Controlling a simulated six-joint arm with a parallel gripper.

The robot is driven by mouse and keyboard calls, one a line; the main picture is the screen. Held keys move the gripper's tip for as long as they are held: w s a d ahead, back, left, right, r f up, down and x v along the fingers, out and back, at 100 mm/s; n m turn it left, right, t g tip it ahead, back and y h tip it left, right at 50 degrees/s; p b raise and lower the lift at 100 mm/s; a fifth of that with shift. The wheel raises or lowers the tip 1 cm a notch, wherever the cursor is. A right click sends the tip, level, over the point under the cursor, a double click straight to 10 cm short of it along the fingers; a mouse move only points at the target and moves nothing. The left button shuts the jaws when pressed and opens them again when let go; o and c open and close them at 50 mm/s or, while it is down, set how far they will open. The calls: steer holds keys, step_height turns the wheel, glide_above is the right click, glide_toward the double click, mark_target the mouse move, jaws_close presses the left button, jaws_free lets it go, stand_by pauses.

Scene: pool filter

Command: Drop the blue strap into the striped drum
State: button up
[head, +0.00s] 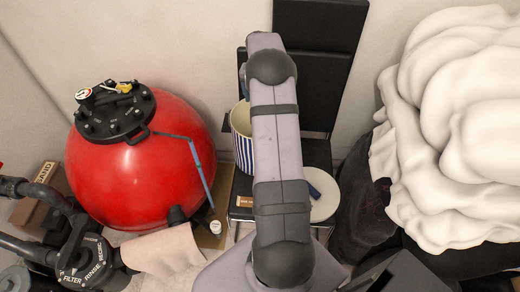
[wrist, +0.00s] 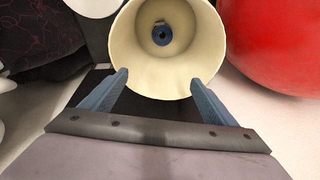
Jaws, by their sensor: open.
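The striped drum (head: 242,150) stands left of my arm in the head view, blue and white outside, with my arm hiding its right part. In the wrist view its cream mouth (wrist: 125,45) faces the camera. A small blue coiled thing, seemingly the blue strap (wrist: 162,36), lies deep inside the drum. My gripper (wrist: 159,82) is open and empty, its two blue-grey fingers apart at the near rim of the drum. I cannot tell whether they touch it.
A big red filter tank (head: 140,165) stands left of the drum. A white round plate (head: 324,205) right of my arm bears a dark blue piece (head: 313,190), partly hidden. A dark bag with a white puffy heap (head: 460,130) fills the right. A black chair back (head: 315,60) stands behind.

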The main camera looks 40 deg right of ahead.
steer(key=shift+s+a+r, duration=0.1)
steer(key=shift+a+r, duration=0.05)
steer(key=shift+r, duration=0.7)
steer(key=s+a+r+n+y+p, duration=0.1)
steer(key=s+a+r+n+p, duration=0.2)
steer(key=a, duration=0.7)
steer(key=s+a+r+n+p, duration=0.1)
steer(key=s+a+r+n, duration=0.1)
steer(key=a+r, duration=0.5)
steer(key=s+a+n+g+p, duration=0.1)
steer(key=s+a+n+p, duration=0.2)
steer(key=s+a, duration=1.5)
steer(key=s+n, duration=0.1)
steer(key=n, duration=0.2)
steer(key=shift+s+f+y, duration=0.15)
steer(key=shift+s+y, duration=0.1)
steer(key=shift+y, duration=0.15)
